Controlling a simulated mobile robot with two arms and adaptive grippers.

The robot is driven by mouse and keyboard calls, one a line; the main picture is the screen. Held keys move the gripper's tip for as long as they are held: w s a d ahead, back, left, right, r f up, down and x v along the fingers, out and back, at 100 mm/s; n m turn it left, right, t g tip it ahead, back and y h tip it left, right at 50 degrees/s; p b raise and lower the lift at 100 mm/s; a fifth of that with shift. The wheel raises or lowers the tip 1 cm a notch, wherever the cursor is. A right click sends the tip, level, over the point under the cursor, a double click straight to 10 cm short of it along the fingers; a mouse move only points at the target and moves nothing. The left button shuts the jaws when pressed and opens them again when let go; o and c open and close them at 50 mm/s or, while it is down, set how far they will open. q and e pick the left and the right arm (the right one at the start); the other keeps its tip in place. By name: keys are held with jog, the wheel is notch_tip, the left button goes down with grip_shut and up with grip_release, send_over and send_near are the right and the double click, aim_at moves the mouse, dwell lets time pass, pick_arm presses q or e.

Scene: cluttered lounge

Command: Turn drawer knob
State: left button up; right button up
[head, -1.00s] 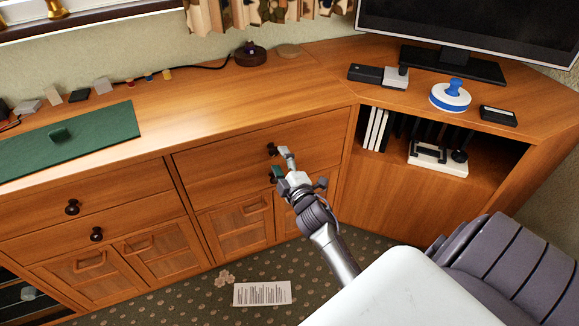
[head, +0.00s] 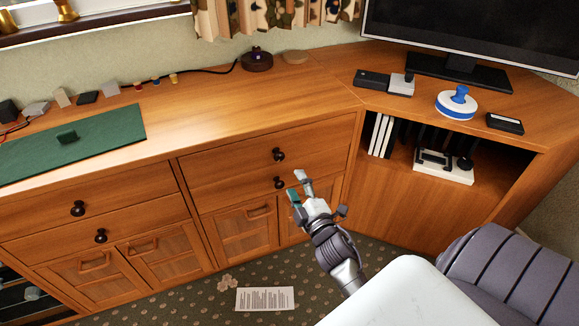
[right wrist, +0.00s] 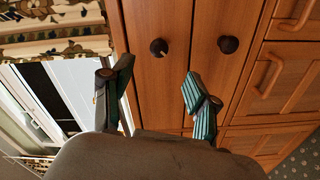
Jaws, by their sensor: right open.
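The right-hand drawer stack has two dark round knobs: the upper drawer knob (head: 278,155) and the lower drawer knob (head: 279,183). Both drawers look shut. My right gripper (head: 297,186) is open and empty, just right of the lower knob in the head view and apart from both knobs. In the right wrist view, the picture is turned sideways. There the upper knob (right wrist: 159,47) shows beyond the gap between my right fingers (right wrist: 158,75), and the lower knob (right wrist: 228,44) lies to the right of them. My left gripper is not in view.
The left drawers carry two more knobs (head: 78,208). Cupboard doors with wooden handles (head: 258,211) are below. A green mat (head: 100,135) and small items lie on the cabinet top. A grey armchair (head: 490,270) is at lower right, and paper (head: 265,299) lies on the carpet.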

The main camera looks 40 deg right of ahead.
aim_at(281, 158)
jog(key=w+a+n+g+y+p, duration=0.25)
jog(key=a+n, duration=0.25)
jog(key=n, duration=0.7)
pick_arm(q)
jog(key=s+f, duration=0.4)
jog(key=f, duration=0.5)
pick_arm(e)
jog(key=s+d+n+t+h, duration=0.25)
jog(key=s+d+n, duration=0.2)
jog(key=n, duration=0.45)
jog(key=x, duration=0.6)
jog(key=b+x, duration=0.1)
jog(key=x, duration=0.5)
jog(key=shift+w+r, duration=0.25)
jog(key=shift+w, duration=0.15)
jog(key=shift+x, duration=0.8)
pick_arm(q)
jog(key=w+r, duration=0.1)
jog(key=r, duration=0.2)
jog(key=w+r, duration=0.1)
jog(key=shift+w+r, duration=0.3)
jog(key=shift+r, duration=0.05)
